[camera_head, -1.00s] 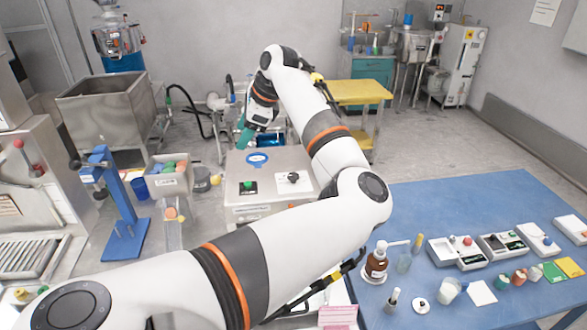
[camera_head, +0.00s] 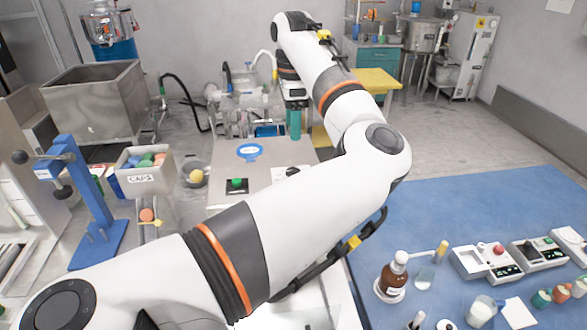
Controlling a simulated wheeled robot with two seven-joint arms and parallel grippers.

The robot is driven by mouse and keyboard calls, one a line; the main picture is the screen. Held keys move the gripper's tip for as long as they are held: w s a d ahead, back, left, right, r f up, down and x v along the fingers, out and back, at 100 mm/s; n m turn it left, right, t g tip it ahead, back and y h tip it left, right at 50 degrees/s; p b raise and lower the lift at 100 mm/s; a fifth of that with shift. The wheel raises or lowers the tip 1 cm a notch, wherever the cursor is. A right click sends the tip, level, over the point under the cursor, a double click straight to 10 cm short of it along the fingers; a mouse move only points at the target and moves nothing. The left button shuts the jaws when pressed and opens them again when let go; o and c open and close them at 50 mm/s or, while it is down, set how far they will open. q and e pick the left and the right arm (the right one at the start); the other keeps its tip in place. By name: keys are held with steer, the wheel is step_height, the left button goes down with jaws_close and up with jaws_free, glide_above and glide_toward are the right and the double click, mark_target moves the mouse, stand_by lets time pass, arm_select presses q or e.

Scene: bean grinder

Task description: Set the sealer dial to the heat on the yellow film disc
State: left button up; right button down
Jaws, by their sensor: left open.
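A grey box-shaped machine (camera_head: 221,191), which looks like the sealer, stands in the middle. Its top carries a green button (camera_head: 237,184), a blue oval mark (camera_head: 250,152) and a white dial plate (camera_head: 279,174). The dial is mostly hidden behind my left arm, so its setting cannot be read. My left gripper (camera_head: 294,124) is open, its teal fingers pointing down beyond the machine's back edge, apart from the dial. I cannot make out a yellow film disc. My right gripper is not in view.
A blue table (camera_head: 470,215) at the right bears a brown bottle (camera_head: 394,277) and several small devices. A CAPS bin (camera_head: 146,180) and a blue press (camera_head: 85,205) stand left of the machine. A yellow-topped cart (camera_head: 375,79) stands behind. My left arm crosses over the machine's front.

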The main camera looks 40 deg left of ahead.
mark_target(293, 170)
arm_select(q)
step_height(293, 170, down, 11)
steer(key=p, duration=0.3)
steer(key=shift+a+r+p, duration=0.1)
steer(key=shift+p, duration=0.3)
steer(key=shift+f, duration=0.6)
